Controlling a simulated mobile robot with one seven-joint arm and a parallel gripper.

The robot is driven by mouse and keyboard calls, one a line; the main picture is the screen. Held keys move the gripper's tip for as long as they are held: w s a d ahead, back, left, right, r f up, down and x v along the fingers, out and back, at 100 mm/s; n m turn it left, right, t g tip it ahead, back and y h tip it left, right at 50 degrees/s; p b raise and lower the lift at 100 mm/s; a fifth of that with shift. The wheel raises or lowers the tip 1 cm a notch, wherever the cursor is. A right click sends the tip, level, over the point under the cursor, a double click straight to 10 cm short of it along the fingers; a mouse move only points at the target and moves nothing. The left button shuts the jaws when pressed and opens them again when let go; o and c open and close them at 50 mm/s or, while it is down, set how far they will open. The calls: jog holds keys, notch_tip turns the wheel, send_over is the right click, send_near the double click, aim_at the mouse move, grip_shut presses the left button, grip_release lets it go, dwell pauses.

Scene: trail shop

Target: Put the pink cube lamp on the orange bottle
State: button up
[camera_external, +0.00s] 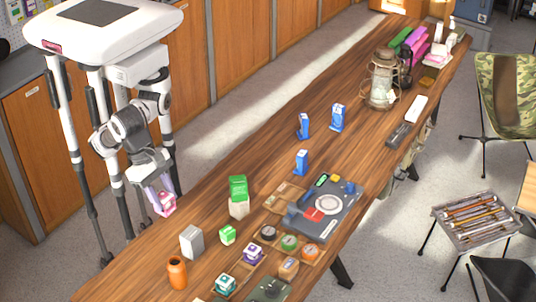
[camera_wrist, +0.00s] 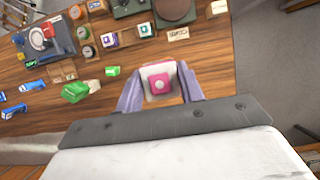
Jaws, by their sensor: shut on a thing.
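The pink cube lamp (camera_external: 165,204) is a small pink and white cube held between the fingers of my gripper (camera_external: 163,196), near the table's left edge. In the wrist view the lamp (camera_wrist: 160,82) shows a pink face with a light round spot, and my gripper (camera_wrist: 161,88) has a lavender finger on each side of it. The orange bottle (camera_external: 177,272) stands upright on the table in the external view, nearer the camera than the lamp and apart from it.
A grey box (camera_external: 191,241) stands on the wooden table (camera_external: 265,150) between the lamp and the bottle, slightly to the right. A green carton (camera_external: 238,190), a small green box (camera_external: 227,235) and a teal-and-white cube (camera_external: 225,284) stand nearby. Several blue cartons stand farther back.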

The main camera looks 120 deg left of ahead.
notch_tip(320, 180, down, 20)
jog(key=shift+s+d+r+p, duration=0.1)
jog(key=shift+s+r+p, duration=0.05)
jog(key=shift+p, duration=1.1)
jog(key=shift+f, duration=0.2)
jog(key=o, duration=1)
jog(key=b+v, duration=0.2)
jog(key=v, duration=1)
jog(key=shift+r, duration=0.25)
